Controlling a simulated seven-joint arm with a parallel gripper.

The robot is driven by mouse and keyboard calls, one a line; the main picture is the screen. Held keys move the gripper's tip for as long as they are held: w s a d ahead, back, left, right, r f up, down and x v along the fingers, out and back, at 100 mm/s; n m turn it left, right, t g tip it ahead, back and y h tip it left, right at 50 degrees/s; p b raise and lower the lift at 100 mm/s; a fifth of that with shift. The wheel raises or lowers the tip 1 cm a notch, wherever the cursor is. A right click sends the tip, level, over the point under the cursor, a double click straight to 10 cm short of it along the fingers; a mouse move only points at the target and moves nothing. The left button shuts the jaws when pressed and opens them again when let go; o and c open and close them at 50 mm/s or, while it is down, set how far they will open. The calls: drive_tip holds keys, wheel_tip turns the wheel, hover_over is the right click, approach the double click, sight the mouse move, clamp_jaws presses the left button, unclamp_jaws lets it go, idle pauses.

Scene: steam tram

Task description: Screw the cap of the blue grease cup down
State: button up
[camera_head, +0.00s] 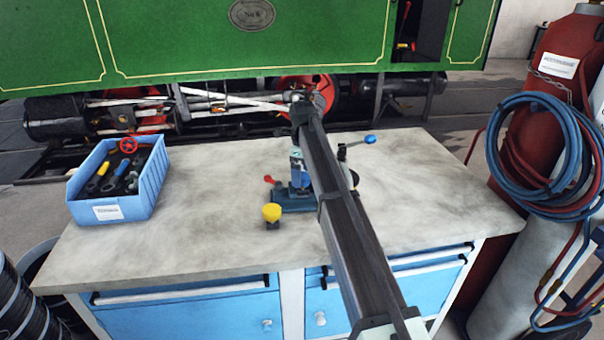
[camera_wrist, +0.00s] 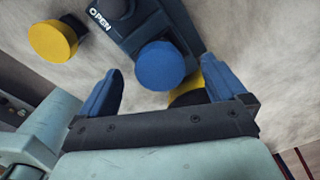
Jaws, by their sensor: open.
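The blue grease cup's round cap (camera_wrist: 160,66) is seen in the wrist view, on or beside a dark blue body with white lettering (camera_wrist: 122,22). My gripper (camera_wrist: 161,72) is open, its two blue fingers apart, with the cap between and slightly beyond the fingertips in the picture. I cannot tell any gap in depth; no finger visibly touches the cap. In the head view, my arm hides much of this spot. A dark blue base (camera_head: 292,203) and a bit of blue (camera_head: 304,180) show beside the arm.
A yellow cap (camera_head: 271,212) stands left of the base; it also shows in the wrist view (camera_wrist: 53,41). Another yellow-and-dark part (camera_wrist: 188,89) is partly hidden near the right finger. A red lever, a blue-knobbed lever (camera_head: 370,139) and a blue tool bin (camera_head: 148,195) are on the bench.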

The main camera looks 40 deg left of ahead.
drive_tip(key=shift+r, duration=2.15)
